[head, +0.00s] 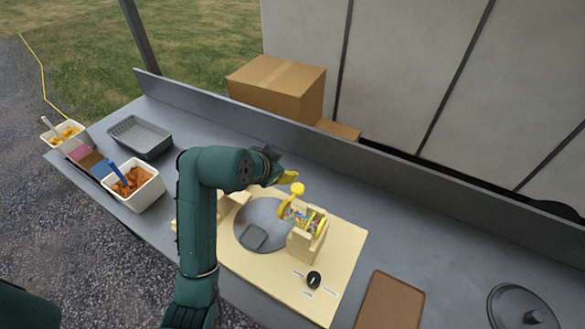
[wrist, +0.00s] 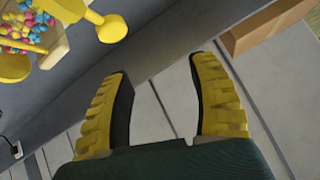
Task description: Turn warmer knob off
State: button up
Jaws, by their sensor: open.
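The warmer is a cream board (head: 344,243) with a round grey plate (head: 240,225) set into it. A black round knob (head: 313,279) sits near its front right corner, with small white marks around it. I cannot read which mark the knob points to. My gripper (head: 290,177) is above the back of the board, beside a yellow crank handle (head: 298,189). In the wrist view my gripper (wrist: 165,105) has its two yellow fingers wide apart with nothing between them. The knob does not show in the wrist view.
A holder with colourful sweets (head: 300,218) and a yellow crank stands on the board. Cardboard boxes (head: 275,85) are behind the counter's back ledge. A grey tray (head: 140,136) and white tubs (head: 133,186) are at left. A brown board (head: 391,302) and dark lid (head: 521,307) are at right.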

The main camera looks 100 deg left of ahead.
jog(key=shift+w+d+r+m+t, duration=0.15)
jog(key=shift+w+r, duration=0.05)
jog(key=shift+w, duration=0.6)
jog(key=shift+w+d+r+m+t, duration=0.1)
jog(key=shift+w+r+m+t, duration=0.05)
jog(key=shift+w, duration=0.6)
